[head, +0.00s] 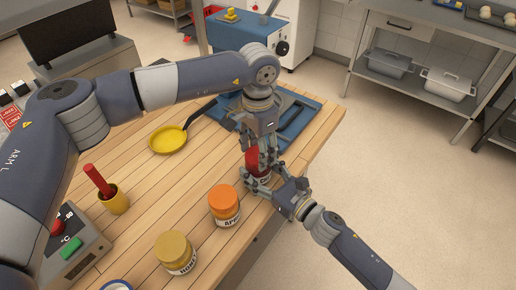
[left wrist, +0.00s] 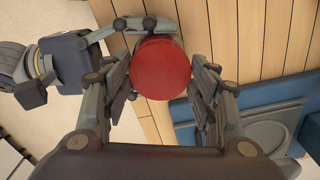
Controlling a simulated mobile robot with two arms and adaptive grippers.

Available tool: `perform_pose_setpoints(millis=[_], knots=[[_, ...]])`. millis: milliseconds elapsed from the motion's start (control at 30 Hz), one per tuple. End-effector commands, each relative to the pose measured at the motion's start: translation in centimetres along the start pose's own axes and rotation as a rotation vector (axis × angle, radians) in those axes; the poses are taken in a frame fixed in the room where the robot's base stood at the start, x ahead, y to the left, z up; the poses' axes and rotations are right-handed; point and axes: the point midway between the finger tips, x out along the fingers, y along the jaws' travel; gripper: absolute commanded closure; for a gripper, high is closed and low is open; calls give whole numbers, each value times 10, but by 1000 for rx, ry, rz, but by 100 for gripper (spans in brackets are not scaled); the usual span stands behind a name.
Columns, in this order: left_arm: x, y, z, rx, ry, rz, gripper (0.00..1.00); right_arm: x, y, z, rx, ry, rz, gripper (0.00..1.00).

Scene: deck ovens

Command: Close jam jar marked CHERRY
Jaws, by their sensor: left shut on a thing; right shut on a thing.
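The cherry jar (head: 264,178) stands upright near the table's right edge, mostly hidden by my grippers; its label is only partly visible. A red lid (head: 252,158) is on or at its top; in the left wrist view the round red lid (left wrist: 161,68) fills the space between the fingers. My left gripper (head: 260,160) comes down from above and is shut on the red lid. My right gripper (head: 264,184) reaches in from the lower right and is shut on the jar body. I cannot tell whether the lid is seated.
An orange-lidded jar (head: 224,204) and a honey jar (head: 176,252) stand close by on the wooden table (head: 150,200). A yellow pan (head: 168,139), a blue tray (head: 307,103) and a yellow cup (head: 116,203) with a red handle are also there. Open floor lies right.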

Motion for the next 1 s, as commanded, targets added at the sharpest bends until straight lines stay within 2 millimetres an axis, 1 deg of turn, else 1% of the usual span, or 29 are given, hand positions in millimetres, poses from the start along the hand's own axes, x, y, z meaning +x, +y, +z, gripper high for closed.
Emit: perform_pose_setpoints(millis=[167,200,267,300,667,767,1000], knots=[[-1,0,0,-2,1,0,55,0,-1,-1,0,2,-2,100],[-1,0,0,-2,1,0,42,0,-1,-1,0,2,-2,100],[-1,0,0,-2,1,0,28,0,-1,-1,0,2,-2,100],[-1,0,0,-2,1,0,26,0,-1,-1,0,2,-2,100],[-2,0,0,-4,1,0,26,0,0,-1,0,2,-1,100],[-10,0,0,-4,2,-1,26,0,0,-1,0,2,-1,100],[-40,0,0,-4,2,-1,26,0,0,-1,0,2,-1,100]])
